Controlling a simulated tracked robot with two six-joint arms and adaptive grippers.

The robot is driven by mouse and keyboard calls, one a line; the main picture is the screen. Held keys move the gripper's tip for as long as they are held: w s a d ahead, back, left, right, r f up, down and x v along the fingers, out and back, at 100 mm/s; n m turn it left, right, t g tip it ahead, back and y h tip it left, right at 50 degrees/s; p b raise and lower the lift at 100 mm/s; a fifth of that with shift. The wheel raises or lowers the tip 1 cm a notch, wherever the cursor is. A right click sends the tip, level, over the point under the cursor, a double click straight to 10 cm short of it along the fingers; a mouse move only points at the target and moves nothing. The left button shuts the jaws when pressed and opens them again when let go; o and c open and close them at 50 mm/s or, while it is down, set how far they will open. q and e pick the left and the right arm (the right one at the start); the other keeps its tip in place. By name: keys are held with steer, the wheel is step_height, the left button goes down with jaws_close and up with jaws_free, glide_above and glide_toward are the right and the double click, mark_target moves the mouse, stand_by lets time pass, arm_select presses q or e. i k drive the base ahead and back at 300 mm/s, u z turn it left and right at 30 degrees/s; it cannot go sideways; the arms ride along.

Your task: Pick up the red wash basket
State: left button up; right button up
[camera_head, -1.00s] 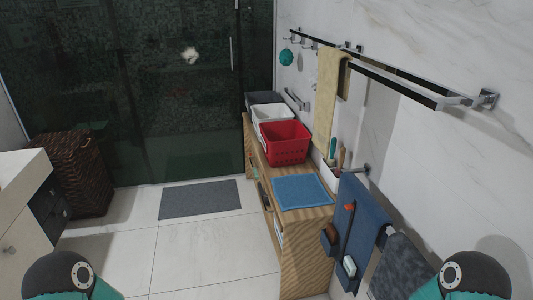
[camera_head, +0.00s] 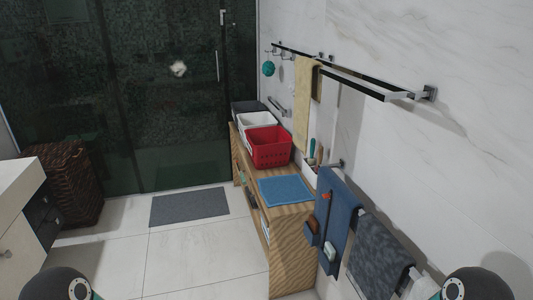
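The red wash basket (camera_head: 270,147) stands upright on a low wooden shelf unit (camera_head: 291,236) against the right wall. It is the nearest of a row of baskets, with a white basket (camera_head: 255,120) just behind it. A folded blue towel (camera_head: 286,190) lies on the shelf top in front of it. The red basket's near side and open top are visible. Only dark rounded parts of my two arms show at the bottom left and bottom right corners. Neither gripper is in the picture, and nothing of mine is near the basket.
A towel rail (camera_head: 370,87) juts from the right wall. Hanging blue (camera_head: 337,222) and dark grey towels (camera_head: 379,257) are nearer on the right. A grey mat (camera_head: 190,206) lies on open tiled floor left of the shelf. A wicker hamper (camera_head: 68,183) and sink cabinet stand at left.

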mark_target(269, 147)
steer(key=z, duration=0.05)
steer(key=i, duration=0.9)
steer(key=u, duration=0.7)
steer(key=k, duration=0.45)
steer(key=u, duration=0.75)
steer(key=k, duration=0.8)
steer(key=u, duration=0.75)
steer(key=i, duration=0.9)
steer(key=z, duration=0.45)
steer(key=i, duration=1.65)
steer(key=z, duration=0.3)
steer(key=i, duration=1.45)
steer(key=z, duration=0.25)
